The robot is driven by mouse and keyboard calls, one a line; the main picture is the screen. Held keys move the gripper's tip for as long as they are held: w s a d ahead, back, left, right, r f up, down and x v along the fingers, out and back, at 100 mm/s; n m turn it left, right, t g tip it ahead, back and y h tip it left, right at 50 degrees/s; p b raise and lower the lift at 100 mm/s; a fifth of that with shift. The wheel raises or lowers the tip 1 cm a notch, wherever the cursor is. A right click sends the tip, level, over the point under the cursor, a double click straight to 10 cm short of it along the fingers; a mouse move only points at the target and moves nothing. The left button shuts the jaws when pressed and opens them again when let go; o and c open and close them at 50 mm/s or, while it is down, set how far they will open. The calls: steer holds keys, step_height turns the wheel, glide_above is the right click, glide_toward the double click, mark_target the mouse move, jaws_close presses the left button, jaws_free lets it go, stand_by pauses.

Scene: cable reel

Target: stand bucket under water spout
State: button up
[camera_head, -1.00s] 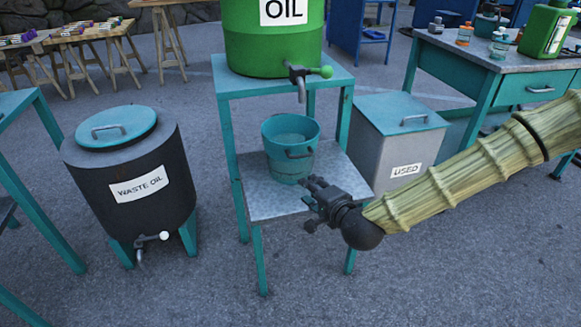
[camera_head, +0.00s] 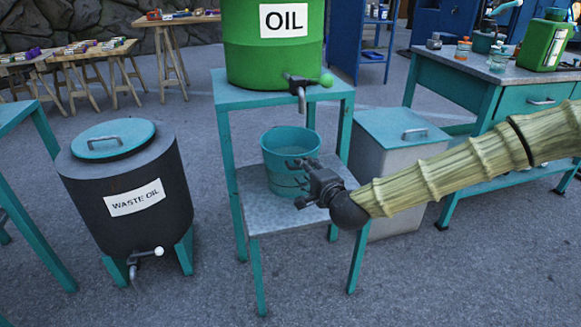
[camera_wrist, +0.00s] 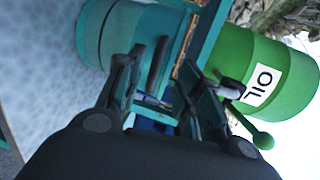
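A teal bucket (camera_head: 283,150) stands upright on the grey lower shelf (camera_head: 268,212) of a teal stand, below the tap (camera_head: 303,92) of a green drum labelled OIL. The bucket also shows at the upper left of the wrist view (camera_wrist: 97,35). My gripper (camera_head: 306,182) is at the bucket's front right side, with its fingers apart. In the wrist view the two fingers (camera_wrist: 166,95) are spread, with the bucket's side just beyond them. I cannot tell whether they touch it. A pale curved pipe (camera_head: 507,7) shows at the top right; I cannot tell whether it is the water spout.
The green drum (camera_head: 275,52) sits on the stand's top. A dark WASTE OIL barrel (camera_head: 125,200) stands left, and a grey bin with a teal lid (camera_head: 402,128) stands right. A teal workbench (camera_head: 530,92) with bottles is at the right. Floor in front is clear.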

mark_target(291, 163)
steer(key=x, duration=0.2)
steer(key=b+x, duration=0.1)
steer(key=x, duration=0.1)
steer(key=shift+w+d+f, duration=0.15)
steer(key=shift+d+f, duration=0.05)
steer(key=shift+f, duration=0.1)
jaws_close()
